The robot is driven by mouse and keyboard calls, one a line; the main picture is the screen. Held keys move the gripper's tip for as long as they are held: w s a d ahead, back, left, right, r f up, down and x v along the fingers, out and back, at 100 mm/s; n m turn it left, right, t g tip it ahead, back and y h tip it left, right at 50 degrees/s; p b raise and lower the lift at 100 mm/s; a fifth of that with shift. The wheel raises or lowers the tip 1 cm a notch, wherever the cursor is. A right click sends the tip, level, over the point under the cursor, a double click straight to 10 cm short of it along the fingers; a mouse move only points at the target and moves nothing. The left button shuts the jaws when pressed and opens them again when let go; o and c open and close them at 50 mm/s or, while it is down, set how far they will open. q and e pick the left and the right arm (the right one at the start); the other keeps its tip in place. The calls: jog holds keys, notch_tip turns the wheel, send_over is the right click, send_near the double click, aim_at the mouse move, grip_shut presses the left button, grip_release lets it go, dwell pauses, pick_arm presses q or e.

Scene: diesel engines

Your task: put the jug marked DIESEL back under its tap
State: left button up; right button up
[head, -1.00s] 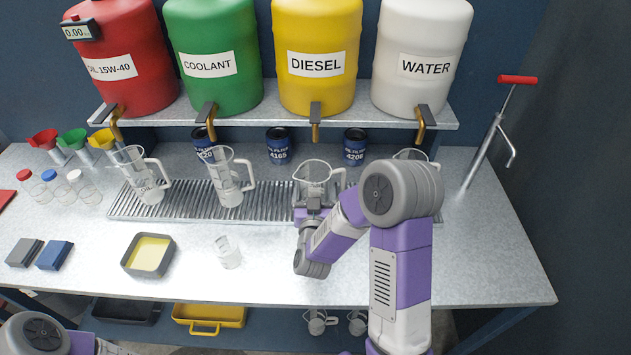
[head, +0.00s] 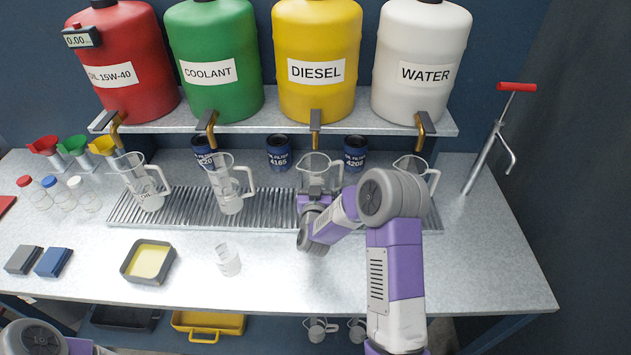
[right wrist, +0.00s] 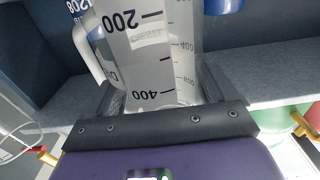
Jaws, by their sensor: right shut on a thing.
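The clear DIESEL jug (head: 318,168) is in front of and below the brass tap (head: 315,138) of the yellow DIESEL tank (head: 316,40). My right gripper (head: 314,198) is shut on it from the front. In the right wrist view the jug (right wrist: 150,50) stands between the two fingers (right wrist: 160,110), its scale upside down to that camera and its handle at the left. The jug looks upright over the slotted drip tray (head: 270,208). My gripper hides its base, so I cannot tell whether it touches the tray. My left gripper is out of view.
Other jugs stand under the oil (head: 143,183), coolant (head: 228,185) and water (head: 415,170) taps. Blue oil filters (head: 279,153) stand behind. The bench's right front (head: 480,270) is clear.

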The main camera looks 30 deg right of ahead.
jog(key=shift+f, duration=0.15)
jog(key=o, duration=0.9)
jog(key=v, duration=1.2)
